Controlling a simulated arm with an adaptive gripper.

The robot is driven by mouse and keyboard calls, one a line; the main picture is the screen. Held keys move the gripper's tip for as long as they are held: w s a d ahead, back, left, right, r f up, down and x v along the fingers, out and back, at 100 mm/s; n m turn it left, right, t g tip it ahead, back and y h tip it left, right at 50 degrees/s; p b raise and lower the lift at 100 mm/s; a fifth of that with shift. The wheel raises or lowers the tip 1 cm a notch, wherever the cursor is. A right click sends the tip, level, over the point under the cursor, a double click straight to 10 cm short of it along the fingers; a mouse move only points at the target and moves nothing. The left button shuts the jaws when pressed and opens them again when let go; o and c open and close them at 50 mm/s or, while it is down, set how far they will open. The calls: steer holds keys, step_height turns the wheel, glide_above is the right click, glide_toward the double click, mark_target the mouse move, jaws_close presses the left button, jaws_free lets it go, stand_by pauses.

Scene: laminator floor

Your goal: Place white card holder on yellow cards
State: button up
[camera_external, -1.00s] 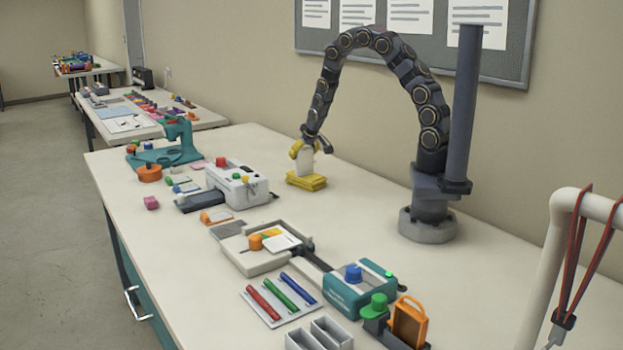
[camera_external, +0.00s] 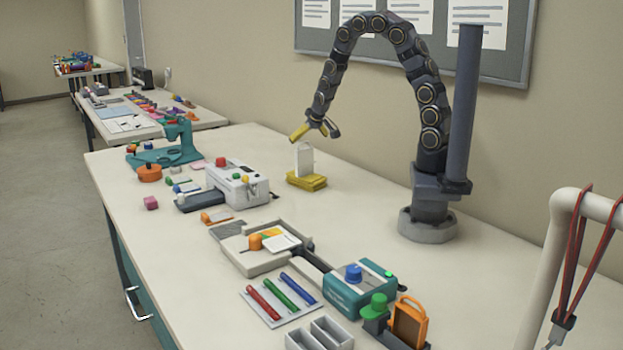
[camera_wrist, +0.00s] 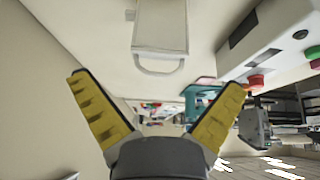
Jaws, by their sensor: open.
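The white card holder (camera_external: 305,160) stands upright on the stack of yellow cards (camera_external: 308,181), near the far side of the table. In the wrist view the white card holder (camera_wrist: 160,28) shows at the top middle with its loop handle, apart from the fingers. My gripper (camera_external: 315,133) is open and empty, just above the holder with clear space between them. Its yellow fingers also show spread wide in the wrist view (camera_wrist: 159,108). The yellow cards do not show in the wrist view.
A white laminator-like machine (camera_external: 238,185) with a red knob stands left of the cards. A teal press (camera_external: 178,145) is farther back. A tray (camera_external: 250,262) and a teal box (camera_external: 358,290) are nearer. The table right of the cards is clear.

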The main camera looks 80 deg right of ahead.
steer(key=s+a+r+n+g+y, duration=0.1)
steer(key=s+a+r+n+y, duration=0.1)
steer(key=s+a+r, duration=0.55)
steer(key=s+a+r+n+g+y, duration=0.1)
steer(key=s+a+r+n+g, duration=0.25)
steer(key=a, duration=0.65)
steer(key=s+a+r+n, duration=0.1)
steer(key=s+a+r, duration=0.1)
steer(key=s, duration=0.5)
steer(key=s+a+r+n+g+y, duration=0.1)
steer(key=s+a, duration=0.3)
steer(key=s, duration=0.4)
steer(key=shift+a+r+n, duration=0.2)
steer(key=shift+r+n, duration=0.35)
steer(key=shift+n, duration=0.2)
steer(key=shift+s, duration=0.1)
